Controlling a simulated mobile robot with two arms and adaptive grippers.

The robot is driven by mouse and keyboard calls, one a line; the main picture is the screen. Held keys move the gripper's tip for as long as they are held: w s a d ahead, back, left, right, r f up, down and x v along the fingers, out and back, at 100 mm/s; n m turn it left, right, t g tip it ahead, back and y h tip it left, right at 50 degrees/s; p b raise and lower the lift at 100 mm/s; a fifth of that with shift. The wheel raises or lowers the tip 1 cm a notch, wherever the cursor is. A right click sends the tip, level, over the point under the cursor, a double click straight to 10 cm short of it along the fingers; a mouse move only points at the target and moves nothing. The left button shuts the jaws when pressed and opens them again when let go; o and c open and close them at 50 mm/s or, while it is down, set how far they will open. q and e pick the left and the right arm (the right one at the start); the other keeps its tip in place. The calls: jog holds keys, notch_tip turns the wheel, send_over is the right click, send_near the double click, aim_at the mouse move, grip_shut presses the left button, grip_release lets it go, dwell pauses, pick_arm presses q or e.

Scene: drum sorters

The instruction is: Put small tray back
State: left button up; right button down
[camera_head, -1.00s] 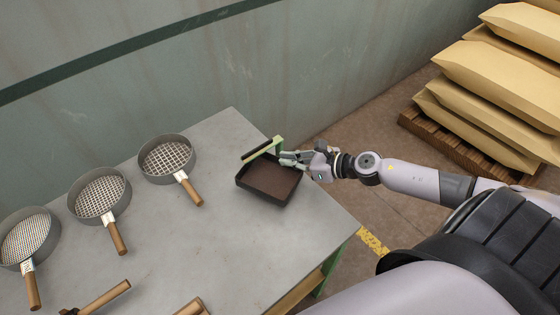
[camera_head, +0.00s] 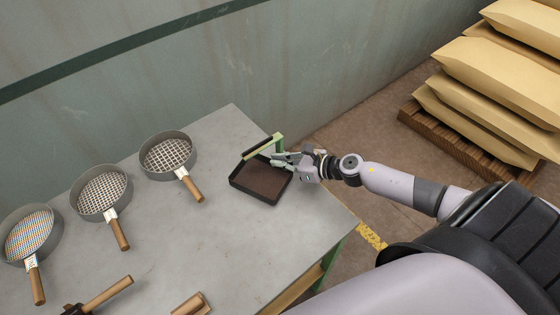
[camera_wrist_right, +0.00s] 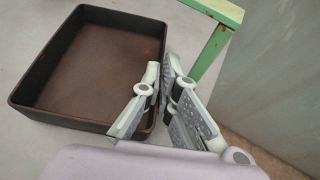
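The small tray (camera_head: 262,184) is dark, shallow and rectangular, with a brown inside, and looks empty. It is at the table's right end in the head view, level and on or just above the grey top. I cannot tell whether it touches. It also shows in the right wrist view (camera_wrist_right: 95,62). My right gripper (camera_head: 279,160) is at the tray's right-hand wall. In the wrist view its fingers (camera_wrist_right: 160,82) are close together around that wall, shut on it. They hide part of the wall. My left gripper is not in view.
A green bracket (camera_head: 279,141) rises beside the tray at the table (camera_head: 215,235) edge. Several round sieves (camera_head: 168,156) with wooden handles lie to the left. A wooden-handled tool (camera_head: 105,293) is at the front. Sacks (camera_head: 490,85) are stacked on a pallet at right.

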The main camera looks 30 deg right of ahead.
jog(key=shift+f, duration=0.25)
jog(key=c, duration=2.1)
grip_release()
jog(key=shift+r, duration=0.1)
jog(key=shift+r, duration=0.1)
jog(key=shift+r+p, duration=0.25)
jog(key=shift+p, duration=0.05)
jog(key=b+v, duration=0.1)
jog(key=v, duration=0.4)
jog(key=b+v, duration=0.1)
jog(key=v, duration=0.4)
jog(key=shift+s+d+f, duration=0.1)
jog(key=shift+s+d, duration=0.05)
jog(key=shift+s, duration=0.2)
jog(key=shift+s+d+r, duration=0.35)
jog(key=shift+s, duration=0.1)
